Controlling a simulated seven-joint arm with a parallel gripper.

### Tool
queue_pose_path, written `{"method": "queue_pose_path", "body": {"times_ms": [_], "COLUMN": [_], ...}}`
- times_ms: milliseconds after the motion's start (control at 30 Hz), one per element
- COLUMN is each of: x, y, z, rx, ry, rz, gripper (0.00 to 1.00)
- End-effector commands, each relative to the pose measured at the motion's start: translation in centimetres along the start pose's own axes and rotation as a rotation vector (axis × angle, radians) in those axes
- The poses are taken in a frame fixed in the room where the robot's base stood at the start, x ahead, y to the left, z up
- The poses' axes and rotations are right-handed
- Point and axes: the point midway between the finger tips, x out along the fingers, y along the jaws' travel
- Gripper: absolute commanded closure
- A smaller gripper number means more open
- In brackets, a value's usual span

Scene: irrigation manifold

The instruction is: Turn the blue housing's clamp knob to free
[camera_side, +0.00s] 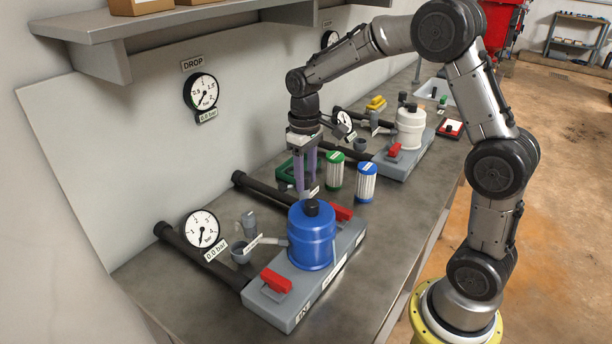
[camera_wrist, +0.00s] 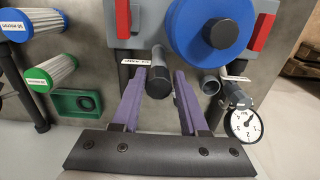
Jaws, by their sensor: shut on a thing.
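The blue housing (camera_side: 312,236) stands upright on a grey manifold block (camera_side: 296,312), with a black cap on top. It also shows in the wrist view (camera_wrist: 190,20). My gripper (camera_side: 305,192) reaches down just behind the housing, its purple fingers nearly vertical. In the wrist view my gripper (camera_wrist: 161,70) has its fingertips on both sides of a dark cylinder, beside a small white label (camera_wrist: 135,62) that seems to read CLAMP.
Red levers (camera_side: 276,281) flank the housing. Green (camera_side: 335,172) and blue (camera_side: 366,182) cartridges stand to the right, before a white housing (camera_side: 409,130). The front of the bench is clear.

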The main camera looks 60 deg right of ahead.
Motion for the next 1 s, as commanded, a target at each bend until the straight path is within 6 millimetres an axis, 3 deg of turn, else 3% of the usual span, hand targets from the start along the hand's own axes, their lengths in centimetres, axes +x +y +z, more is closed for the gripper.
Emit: {"method": "queue_pose_path", "body": {"times_ms": [33, 133, 167, 567, 667, 1000], "x": [-0.3, -0.3, -0.3, -0.9, -2.3, -9.6], "y": [0.1, 0.1, 0.1, 0.1, 0.1, 0.1], "z": [-0.8, -0.8, -0.8, -0.6, -0.6, -0.5], "rx": [0.005, 0.004, 0.004, 0.001, 0.000, 0.001], "ry": [0.030, 0.030, 0.030, 0.023, 0.023, 0.028], "rz": [0.002, 0.003, 0.003, 0.004, 0.004, 0.004], "gripper": [0.51, 0.33, 0.32, 0.32, 0.32, 0.32]}}
